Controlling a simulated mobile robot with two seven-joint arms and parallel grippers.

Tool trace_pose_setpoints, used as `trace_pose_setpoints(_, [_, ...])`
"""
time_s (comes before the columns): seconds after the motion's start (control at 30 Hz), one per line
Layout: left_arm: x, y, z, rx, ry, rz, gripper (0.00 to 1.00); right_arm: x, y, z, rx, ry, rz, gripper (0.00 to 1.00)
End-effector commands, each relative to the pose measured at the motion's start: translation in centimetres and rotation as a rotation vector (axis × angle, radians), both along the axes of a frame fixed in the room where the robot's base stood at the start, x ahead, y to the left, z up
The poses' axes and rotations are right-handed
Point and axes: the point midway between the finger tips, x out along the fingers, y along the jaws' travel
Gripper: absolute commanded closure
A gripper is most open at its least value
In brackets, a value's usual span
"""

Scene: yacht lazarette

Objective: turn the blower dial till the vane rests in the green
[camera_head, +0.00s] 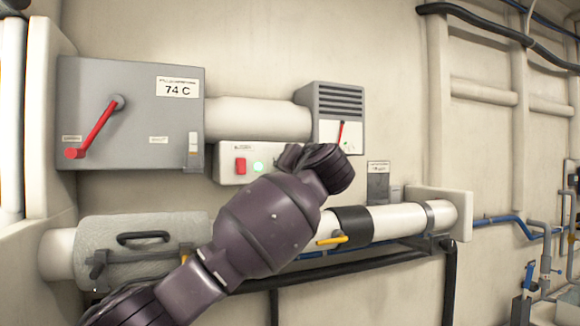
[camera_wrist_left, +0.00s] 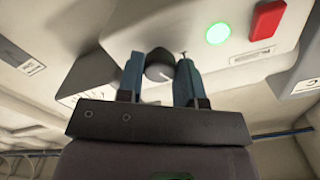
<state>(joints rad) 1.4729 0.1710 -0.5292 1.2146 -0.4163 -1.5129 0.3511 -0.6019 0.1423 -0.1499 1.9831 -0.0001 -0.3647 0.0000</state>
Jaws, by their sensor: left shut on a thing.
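The blower dial (camera_wrist_left: 159,66) is a dark round knob with a light pointer mark on the pale control box (camera_wrist_left: 210,62). My left gripper (camera_wrist_left: 158,70) is shut on the dial, a finger on either side, in the left wrist view. In the head view my left arm and wrist hide the dial and fingertips; the control box (camera_head: 229,155) shows left of them. The vane (camera_head: 340,131) is a red needle on a white face below the grey louvred vent (camera_head: 340,98). It points nearly straight up, leaning slightly right. My right gripper is out of view.
The control box carries a red switch (camera_head: 240,165) and a lit green lamp (camera_head: 258,167). A grey box (camera_head: 140,135) with a red lever (camera_head: 93,133) is at left. A white pipe (camera_head: 392,219) with a yellow-handled valve (camera_head: 333,240) runs below.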

Motion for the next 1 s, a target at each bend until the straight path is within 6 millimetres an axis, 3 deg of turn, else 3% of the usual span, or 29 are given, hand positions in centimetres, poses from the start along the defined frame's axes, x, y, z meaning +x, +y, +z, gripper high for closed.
trace_pose_setpoints(0.5, [0.00, 0.01, 0.06, 0.345, 0.142, 0.001, 0.90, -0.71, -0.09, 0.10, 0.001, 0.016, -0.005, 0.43])
trace_pose_setpoints(1.0, [0.00, 0.00, 0.04, 0.428, 0.176, 0.000, 0.90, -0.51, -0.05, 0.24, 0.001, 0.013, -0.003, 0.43])
